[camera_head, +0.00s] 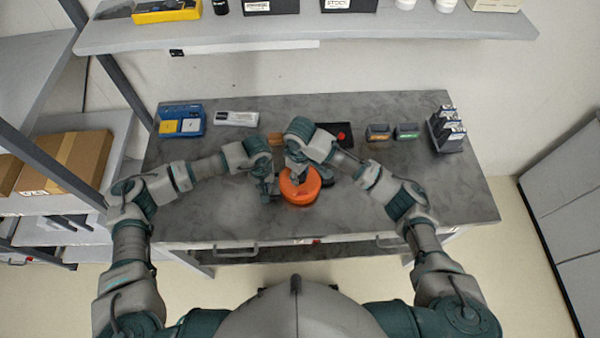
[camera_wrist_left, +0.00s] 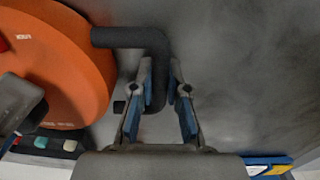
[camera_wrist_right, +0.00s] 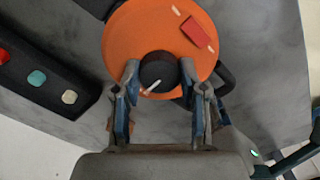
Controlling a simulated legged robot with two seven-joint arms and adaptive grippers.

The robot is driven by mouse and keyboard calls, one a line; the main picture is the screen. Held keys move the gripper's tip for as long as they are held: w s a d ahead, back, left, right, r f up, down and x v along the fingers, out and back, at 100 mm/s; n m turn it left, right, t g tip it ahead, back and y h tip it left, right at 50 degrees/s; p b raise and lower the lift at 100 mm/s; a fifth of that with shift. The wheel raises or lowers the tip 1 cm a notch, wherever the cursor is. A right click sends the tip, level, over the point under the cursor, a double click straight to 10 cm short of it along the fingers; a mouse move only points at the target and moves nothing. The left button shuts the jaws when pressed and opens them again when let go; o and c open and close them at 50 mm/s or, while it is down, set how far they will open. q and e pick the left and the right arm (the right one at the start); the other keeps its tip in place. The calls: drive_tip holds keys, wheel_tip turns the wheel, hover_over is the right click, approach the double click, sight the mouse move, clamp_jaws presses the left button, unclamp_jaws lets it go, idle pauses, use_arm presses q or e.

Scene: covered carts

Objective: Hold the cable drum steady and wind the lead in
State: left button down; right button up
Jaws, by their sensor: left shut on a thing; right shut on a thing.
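The orange cable drum (camera_head: 303,190) sits on the grey workbench near its front middle. In the left wrist view the drum (camera_wrist_left: 62,70) fills the left side. A bent black tube (camera_wrist_left: 125,38) stands beside it, and my left gripper (camera_wrist_left: 160,80) is shut on that tube. In the head view my left gripper (camera_head: 268,188) is at the drum's left. My right gripper (camera_wrist_right: 159,88) is over the drum's face, shut on a round black knob (camera_wrist_right: 158,70). A red patch (camera_wrist_right: 198,34) shows on the drum. No loose lead is clearly visible.
Behind the drum lies a black strip with coloured buttons (camera_wrist_right: 40,75). The bench's right front is clear.

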use_arm(q)
drive_tip(key=shift+s+d, duration=0.1)
drive_tip(key=shift+d, duration=0.05)
use_arm(e)
drive_tip(key=shift+a, duration=0.1)
drive_tip(key=o, duration=0.9)
drive_tip(key=shift+o, duration=1.2)
wheel_tip(320, 180, up, 12)
use_arm(q)
drive_tip(key=c, duration=1.1)
unclamp_jaws()
